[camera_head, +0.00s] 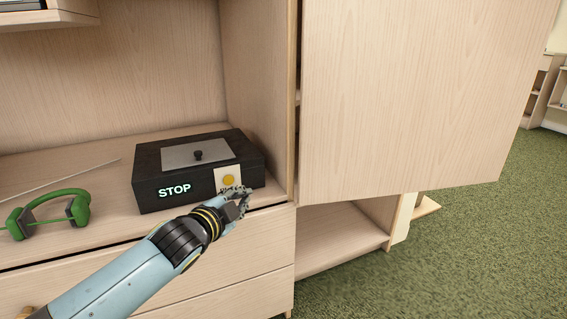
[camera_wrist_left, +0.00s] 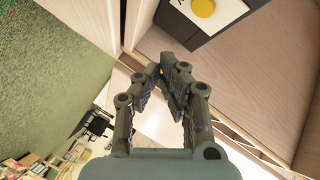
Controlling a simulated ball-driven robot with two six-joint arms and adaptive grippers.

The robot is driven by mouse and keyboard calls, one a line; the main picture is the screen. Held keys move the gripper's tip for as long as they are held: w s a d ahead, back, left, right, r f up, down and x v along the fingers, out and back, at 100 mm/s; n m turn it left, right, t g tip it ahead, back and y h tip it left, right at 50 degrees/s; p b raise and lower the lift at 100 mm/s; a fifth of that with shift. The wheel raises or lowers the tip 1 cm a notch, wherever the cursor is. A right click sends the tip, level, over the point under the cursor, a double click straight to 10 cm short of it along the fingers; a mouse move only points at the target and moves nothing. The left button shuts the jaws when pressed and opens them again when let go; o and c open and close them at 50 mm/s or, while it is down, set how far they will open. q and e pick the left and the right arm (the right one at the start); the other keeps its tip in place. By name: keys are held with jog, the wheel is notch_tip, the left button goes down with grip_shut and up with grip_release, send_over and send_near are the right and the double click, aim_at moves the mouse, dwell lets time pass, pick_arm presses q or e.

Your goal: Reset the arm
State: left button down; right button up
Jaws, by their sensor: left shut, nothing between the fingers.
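My left arm reaches in from the lower left in the head view. My left gripper (camera_head: 240,196) is shut and empty, just in front of the right end of a black box (camera_head: 150,172). The box has a lit STOP sign and a yellow round button (camera_head: 229,180) on a pale plate. The gripper's fingers overlap the lower edge of that plate in the head view; I cannot tell if they touch it. In the left wrist view the closed fingers (camera_wrist_left: 165,75) show below the yellow button (camera_wrist_left: 203,8), with a visible gap. My right gripper is not in view.
The box stands on a wooden cabinet shelf (camera_head: 110,226) beside green headphones (camera_head: 48,213). An open cabinet door (camera_head: 415,95) stands to the right of my gripper. Drawers (camera_head: 245,250) lie below. Green carpet (camera_head: 500,235) is clear at the right.

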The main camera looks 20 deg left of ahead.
pick_arm(q)
jog(key=s+f+n+g, duration=0.5)
jog(key=s+f+g, duration=0.5)
jog(key=s+f, duration=1.9)
jog(key=s+d+f+n+g, duration=0.1)
jog(key=s+f+n+g, duration=0.15)
jog(key=s, duration=0.65)
jog(key=s+f+n+g, duration=0.2)
jog(key=s+f, duration=0.1)
jog(key=s, duration=0.7)
jog(key=s+d+r+p, duration=0.1)
jog(key=s+r+p, duration=0.4)
jog(key=s+p, duration=0.3)
jog(key=p, duration=0.4)
jog(key=shift+s+d+r+n, duration=0.2)
jog(key=shift+d+r+n, duration=0.1)
jog(key=shift+r+n, duration=0.05)
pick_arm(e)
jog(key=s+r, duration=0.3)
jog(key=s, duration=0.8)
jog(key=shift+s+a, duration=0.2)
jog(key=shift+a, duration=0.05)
pick_arm(q)
jog(key=shift+g, duration=0.25)
jog(key=shift+h, duration=0.3)
